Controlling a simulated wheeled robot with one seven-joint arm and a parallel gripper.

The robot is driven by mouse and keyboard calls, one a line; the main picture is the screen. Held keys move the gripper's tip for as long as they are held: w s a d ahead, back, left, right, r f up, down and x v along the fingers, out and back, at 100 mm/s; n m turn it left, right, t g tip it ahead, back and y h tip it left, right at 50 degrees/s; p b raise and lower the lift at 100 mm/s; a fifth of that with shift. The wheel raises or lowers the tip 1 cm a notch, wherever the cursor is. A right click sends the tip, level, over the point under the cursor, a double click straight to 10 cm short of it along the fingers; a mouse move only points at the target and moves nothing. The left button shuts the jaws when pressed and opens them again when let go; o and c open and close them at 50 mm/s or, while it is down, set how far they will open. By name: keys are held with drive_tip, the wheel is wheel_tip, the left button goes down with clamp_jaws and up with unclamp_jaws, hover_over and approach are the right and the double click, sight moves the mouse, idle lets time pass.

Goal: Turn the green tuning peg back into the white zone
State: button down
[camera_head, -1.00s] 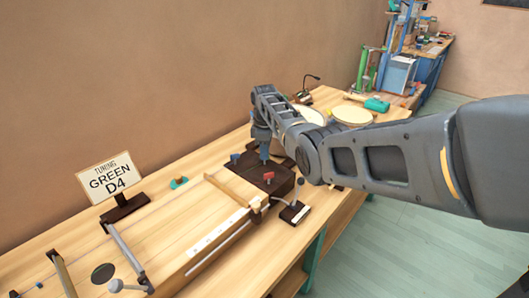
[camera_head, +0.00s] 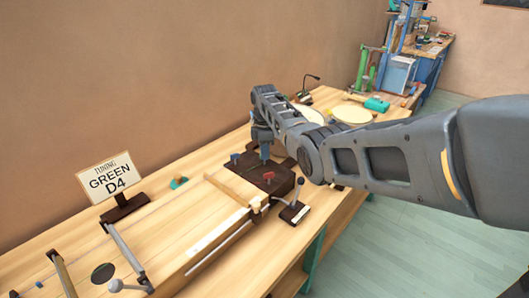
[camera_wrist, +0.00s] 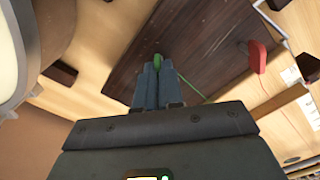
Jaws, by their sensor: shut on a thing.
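The green tuning peg (camera_wrist: 158,58) shows at the tips of my gripper (camera_wrist: 158,70) in the wrist view, over a dark brown block. My gripper is shut on the peg, and its fingers hide most of it. In the head view my gripper (camera_head: 265,152) points down at the dark block (camera_head: 268,182); the green peg is hidden there. The red peg also shows in the wrist view (camera_wrist: 258,56). I cannot make out the white zone around the green peg.
A sign reading "TUNING GREEN D4" (camera_head: 108,180) stands at the back left of the bench. A small stand with a grey ball-topped lever (camera_head: 296,210) is close in front of the block. Round pale discs (camera_head: 352,114) lie farther right.

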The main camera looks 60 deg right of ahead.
drive_tip(key=c, duration=1.3)
unclamp_jaws()
drive_tip(key=shift+r, duration=0.1)
wheel_tip(320, 180, up, 8)
drive_tip(key=shift+f, duration=0.15)
